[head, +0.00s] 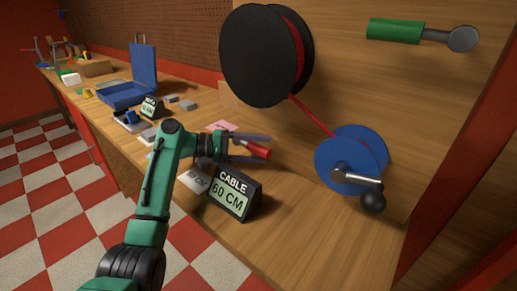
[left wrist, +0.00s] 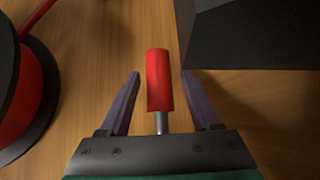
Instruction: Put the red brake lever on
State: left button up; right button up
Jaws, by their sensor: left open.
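The red brake lever (head: 257,150) shows a red cylindrical handle near my left gripper (head: 268,146). In the left wrist view the red handle (left wrist: 159,80) and a short metal shaft lie between the two spread fingers (left wrist: 161,76), with a gap on each side. The far end of the shaft is hidden by the gripper body. My left gripper is open and over the workbench. My right gripper is in neither view.
A cable sign (head: 234,193) reading 60 CM stands close below my left gripper. A black reel (head: 262,55) feeds red cable to a blue drum (head: 337,157) with a crank. A green-handled lever (head: 394,30) is on the panel. A blue toolbox (head: 124,95) stands further back.

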pick_arm(q)
grip_shut()
dwell(1.4)
